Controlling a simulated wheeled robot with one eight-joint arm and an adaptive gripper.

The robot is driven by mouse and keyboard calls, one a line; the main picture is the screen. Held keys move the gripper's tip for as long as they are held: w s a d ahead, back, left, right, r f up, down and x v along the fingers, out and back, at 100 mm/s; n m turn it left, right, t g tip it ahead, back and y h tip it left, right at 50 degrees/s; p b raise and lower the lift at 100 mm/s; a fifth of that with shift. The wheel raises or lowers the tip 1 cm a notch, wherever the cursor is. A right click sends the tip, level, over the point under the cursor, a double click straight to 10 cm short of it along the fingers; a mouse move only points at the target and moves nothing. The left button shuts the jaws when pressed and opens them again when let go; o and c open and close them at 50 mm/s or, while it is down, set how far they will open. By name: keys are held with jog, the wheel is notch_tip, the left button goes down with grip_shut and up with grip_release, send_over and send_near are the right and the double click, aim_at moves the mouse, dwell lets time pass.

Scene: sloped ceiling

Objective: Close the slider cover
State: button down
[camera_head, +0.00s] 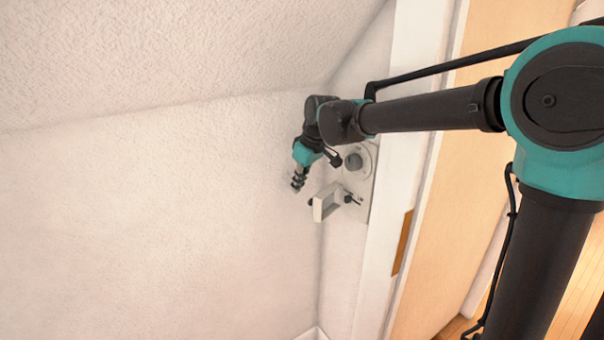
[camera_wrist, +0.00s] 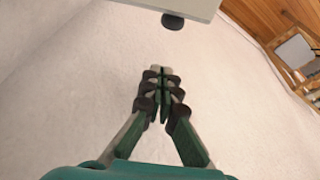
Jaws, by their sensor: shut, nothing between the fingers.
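My gripper (camera_head: 297,186) hangs beside the wall panel (camera_head: 360,207), to its left in the head view. In the wrist view my gripper (camera_wrist: 158,73) has its fingertips together and holds nothing. A pale, frame-like cover (camera_head: 326,202) stands out from the lower part of the panel, with a dark slot or knob beside it. My gripper is a little above and left of it, apart from it. A pale edge with a dark round knob (camera_wrist: 173,21) shows at the top of the wrist view, beyond my fingertips; I cannot tell for certain that it is the cover.
A grey round knob (camera_head: 353,161) sits on the upper panel, close to my wrist. White textured walls and a sloped ceiling (camera_head: 160,60) surround the arm. A white post and wooden boards (camera_head: 440,190) stand to the right. Free room lies left of the panel.

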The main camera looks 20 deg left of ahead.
aim_at(323, 197)
jog(key=d, duration=0.1)
jog(key=s+d+f, duration=0.1)
jog(key=d, duration=0.1)
jog(key=shift+s+d+f, duration=0.15)
jog(key=shift+s+d, duration=0.05)
dwell(0.5)
jog(key=s+d+n+g, duration=0.1)
jog(key=s+d+n, duration=0.1)
jog(key=d+n, duration=0.1)
jog(key=shift+s, duration=0.3)
jog(key=shift+s+d, duration=0.2)
jog(key=shift+d, duration=0.4)
jog(key=shift+s+d, duration=0.2)
jog(key=shift+d, duration=0.35)
jog(key=shift+w+a, duration=0.1)
jog(key=shift+w, duration=0.05)
